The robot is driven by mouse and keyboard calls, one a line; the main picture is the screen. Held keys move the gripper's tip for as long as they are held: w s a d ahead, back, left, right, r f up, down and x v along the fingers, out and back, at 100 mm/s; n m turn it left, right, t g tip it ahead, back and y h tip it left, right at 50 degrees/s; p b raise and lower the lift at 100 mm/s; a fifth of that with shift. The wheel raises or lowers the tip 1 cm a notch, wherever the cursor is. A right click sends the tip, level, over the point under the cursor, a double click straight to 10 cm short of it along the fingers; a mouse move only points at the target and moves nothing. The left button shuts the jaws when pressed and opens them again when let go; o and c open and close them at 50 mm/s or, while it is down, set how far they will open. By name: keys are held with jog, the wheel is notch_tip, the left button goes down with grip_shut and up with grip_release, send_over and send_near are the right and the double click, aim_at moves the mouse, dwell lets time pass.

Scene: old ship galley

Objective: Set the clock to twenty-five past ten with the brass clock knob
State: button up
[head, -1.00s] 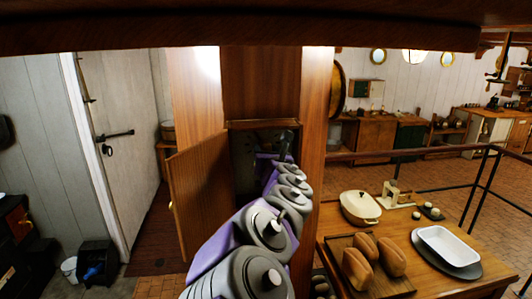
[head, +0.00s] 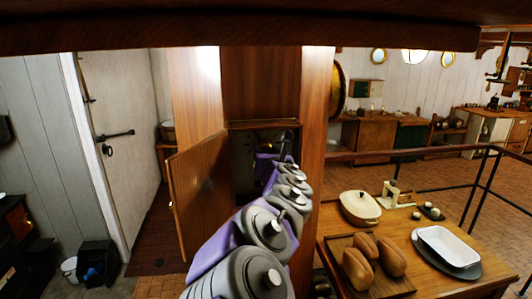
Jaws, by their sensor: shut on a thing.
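A tall wooden clock case (head: 262,90) stands in the middle, with its lower door (head: 200,195) swung open to the left. My grey and purple arm reaches from the bottom into the dark opening. My gripper (head: 278,148) is at the arm's far end inside the case, small and partly hidden by my own wrist. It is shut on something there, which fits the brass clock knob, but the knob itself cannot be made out. The clock's dial and hands are not in view.
A table (head: 440,284) at the right holds a bread board with loaves, a lidded cream pot (head: 360,207) and a white tray (head: 449,245). A dark rail (head: 400,153) runs behind it. A white door (head: 120,140) is at the left. A wooden beam crosses the top.

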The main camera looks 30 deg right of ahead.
jog(key=shift+f, duration=0.2)
jog(key=o, duration=1)
jog(key=shift+o, duration=0.3)
jog(key=shift+r, duration=0.15)
jog(key=shift+a, duration=0.15)
